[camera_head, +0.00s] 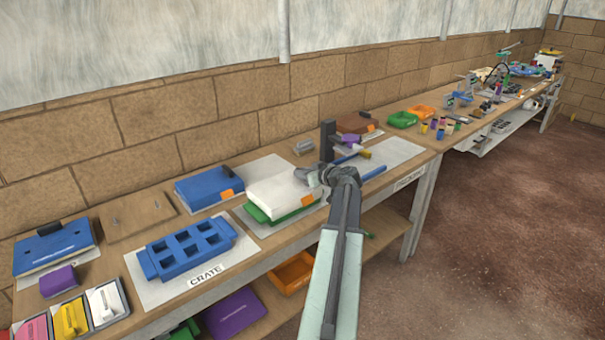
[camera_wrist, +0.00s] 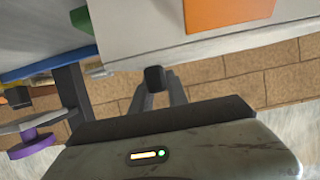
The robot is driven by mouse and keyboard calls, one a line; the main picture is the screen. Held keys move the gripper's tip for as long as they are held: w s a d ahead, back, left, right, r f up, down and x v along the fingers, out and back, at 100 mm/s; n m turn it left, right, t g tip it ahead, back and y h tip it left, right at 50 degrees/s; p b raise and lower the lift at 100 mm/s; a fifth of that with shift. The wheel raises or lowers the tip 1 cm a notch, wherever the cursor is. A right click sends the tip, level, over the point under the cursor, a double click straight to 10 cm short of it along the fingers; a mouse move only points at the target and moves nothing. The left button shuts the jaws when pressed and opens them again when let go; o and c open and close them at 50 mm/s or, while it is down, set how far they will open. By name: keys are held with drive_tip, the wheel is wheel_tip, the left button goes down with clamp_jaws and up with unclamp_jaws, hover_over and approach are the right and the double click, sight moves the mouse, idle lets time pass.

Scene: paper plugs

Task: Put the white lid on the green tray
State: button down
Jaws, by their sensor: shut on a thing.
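The white lid (camera_head: 278,182) is a broad pale slab over the green tray (camera_head: 300,207) in the head view. The tray's green rim shows along the front and right below the lid; the lid hides most of the tray. I cannot tell whether the lid is fully seated or slightly above. My gripper (camera_head: 318,178) is at the lid's right end, shut on it; the fingertips are partly hidden. In the wrist view a pale slab with an orange label, likely the lid (camera_wrist: 150,25), fills the top, close to my gripper (camera_wrist: 155,78).
A blue box (camera_head: 205,186) with an orange tag stands left of the lid. A blue crate (camera_head: 187,250) sits on a white mat in front. A dark upright post (camera_head: 328,140) stands behind my gripper. A pale mat (camera_head: 395,150) at right is partly bare.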

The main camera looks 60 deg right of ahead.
drive_tip(key=shift+f, duration=0.25)
drive_tip(key=c, duration=1.2)
unclamp_jaws()
drive_tip(key=p+v, duration=0.2)
drive_tip(key=v, duration=0.5)
drive_tip(key=shift+s+a+r, duration=0.15)
drive_tip(key=shift+s+r, duration=0.05)
drive_tip(key=shift+r, duration=0.05)
drive_tip(key=shift+s, duration=0.15)
